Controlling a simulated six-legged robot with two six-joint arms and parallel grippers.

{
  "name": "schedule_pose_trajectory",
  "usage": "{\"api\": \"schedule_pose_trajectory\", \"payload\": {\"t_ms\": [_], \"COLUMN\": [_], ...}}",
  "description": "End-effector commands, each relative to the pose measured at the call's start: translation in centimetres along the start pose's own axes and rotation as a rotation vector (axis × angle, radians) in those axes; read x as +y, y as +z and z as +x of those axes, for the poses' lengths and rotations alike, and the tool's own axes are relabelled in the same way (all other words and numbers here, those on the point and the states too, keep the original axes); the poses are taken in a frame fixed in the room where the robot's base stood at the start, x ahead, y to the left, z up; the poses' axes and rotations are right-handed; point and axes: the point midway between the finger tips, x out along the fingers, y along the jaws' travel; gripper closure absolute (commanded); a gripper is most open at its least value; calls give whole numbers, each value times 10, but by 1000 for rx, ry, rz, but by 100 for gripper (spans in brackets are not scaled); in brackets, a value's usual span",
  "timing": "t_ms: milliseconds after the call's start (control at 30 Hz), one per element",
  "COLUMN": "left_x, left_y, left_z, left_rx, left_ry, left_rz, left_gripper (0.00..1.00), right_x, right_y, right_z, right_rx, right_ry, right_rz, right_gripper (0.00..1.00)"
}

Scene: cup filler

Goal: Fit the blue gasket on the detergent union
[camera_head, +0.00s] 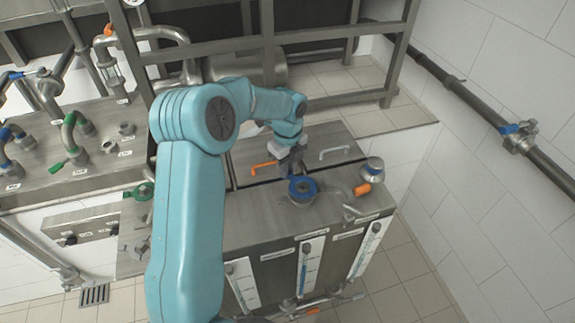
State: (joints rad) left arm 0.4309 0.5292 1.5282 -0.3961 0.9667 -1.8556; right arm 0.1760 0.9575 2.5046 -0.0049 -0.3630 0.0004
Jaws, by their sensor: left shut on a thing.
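The blue gasket (291,187) is a flat ring at the middle of the steel cabinet top. The detergent union (303,200) is a round metal fitting directly below the ring. From this angle I cannot tell whether the gasket rests on the union or hangs slightly above it. My left gripper (297,172) reaches down from behind and is shut on the far edge of the gasket. Its fingertips are small and partly hidden by the wrist. My right gripper is not in view.
A round metal fitting with a blue band (372,169) and an orange-handled valve (362,189) stand to the right. An orange handle (263,168) and a grey handle (335,152) sit on lids behind. Steel rails (290,38) cross behind my arm. Pipes and valves crowd the left bench (98,177).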

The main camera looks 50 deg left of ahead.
Motion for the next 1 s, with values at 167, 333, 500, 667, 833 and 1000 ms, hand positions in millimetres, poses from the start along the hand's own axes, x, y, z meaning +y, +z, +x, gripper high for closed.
{"api": "schedule_pose_trajectory", "payload": {"t_ms": [167,333,500,667,833,1000], "left_x": [0,0,0,0,0,0], "left_y": [0,0,0,0,0,0], "left_z": [6,10,14,18,17,17], "left_rx": [0,0,0,0,0,0], "left_ry": [1,1,1,0,0,0], "left_rz": [0,0,0,0,0,0], "left_gripper": [100,100,100,100,50,50], "right_x": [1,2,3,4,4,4], "right_y": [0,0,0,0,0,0], "right_z": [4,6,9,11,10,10], "right_rx": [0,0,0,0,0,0], "right_ry": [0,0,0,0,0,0], "right_rz": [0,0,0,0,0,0], "right_gripper": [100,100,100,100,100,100]}}
